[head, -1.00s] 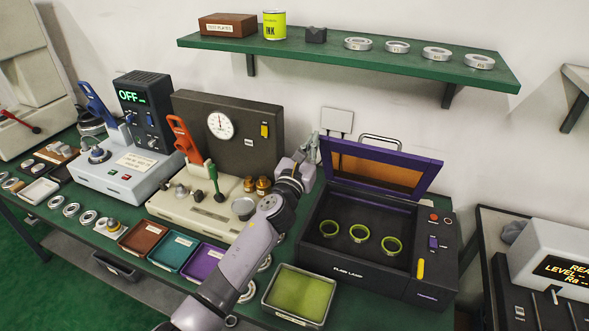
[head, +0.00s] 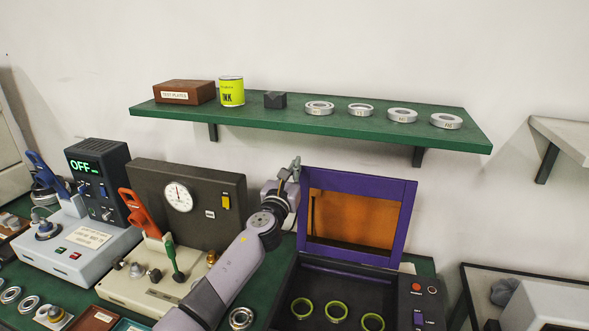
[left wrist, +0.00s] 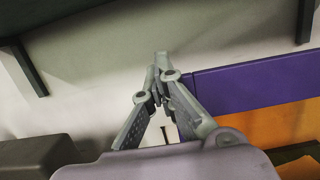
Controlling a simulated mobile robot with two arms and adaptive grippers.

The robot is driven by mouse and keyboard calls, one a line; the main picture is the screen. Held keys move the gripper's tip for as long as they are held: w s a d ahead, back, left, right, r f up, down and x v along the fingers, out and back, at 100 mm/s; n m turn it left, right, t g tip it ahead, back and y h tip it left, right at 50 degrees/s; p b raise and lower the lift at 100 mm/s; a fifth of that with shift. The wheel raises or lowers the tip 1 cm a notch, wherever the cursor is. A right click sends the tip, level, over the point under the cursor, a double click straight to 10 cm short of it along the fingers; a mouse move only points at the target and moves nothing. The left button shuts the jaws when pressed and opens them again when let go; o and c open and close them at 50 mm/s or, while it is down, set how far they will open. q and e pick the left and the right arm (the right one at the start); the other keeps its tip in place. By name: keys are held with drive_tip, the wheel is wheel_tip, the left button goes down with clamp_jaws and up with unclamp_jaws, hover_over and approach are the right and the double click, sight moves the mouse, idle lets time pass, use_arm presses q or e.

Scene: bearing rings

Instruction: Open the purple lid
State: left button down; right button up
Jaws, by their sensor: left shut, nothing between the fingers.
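The purple lid (head: 405,225) of the dark flash lamp box (head: 335,285) stands raised and nearly upright at the box's back edge, with an orange panel (head: 350,218) in its frame. My left gripper (head: 295,165) is shut and empty, just left of the lid's upper left corner. In the left wrist view, my left gripper (left wrist: 161,60) has its fingertips together, and the purple lid (left wrist: 250,85) is to its right. I cannot tell whether they touch. My right gripper is not in view.
Green rings (head: 337,311) lie inside the box. A green shelf (head: 300,122) with an ink can (head: 231,92) and several metal rings hangs above. A gauge unit (head: 190,200) with an orange lever stands left of my arm.

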use_arm(q)
drive_tip(key=shift+r, duration=0.3)
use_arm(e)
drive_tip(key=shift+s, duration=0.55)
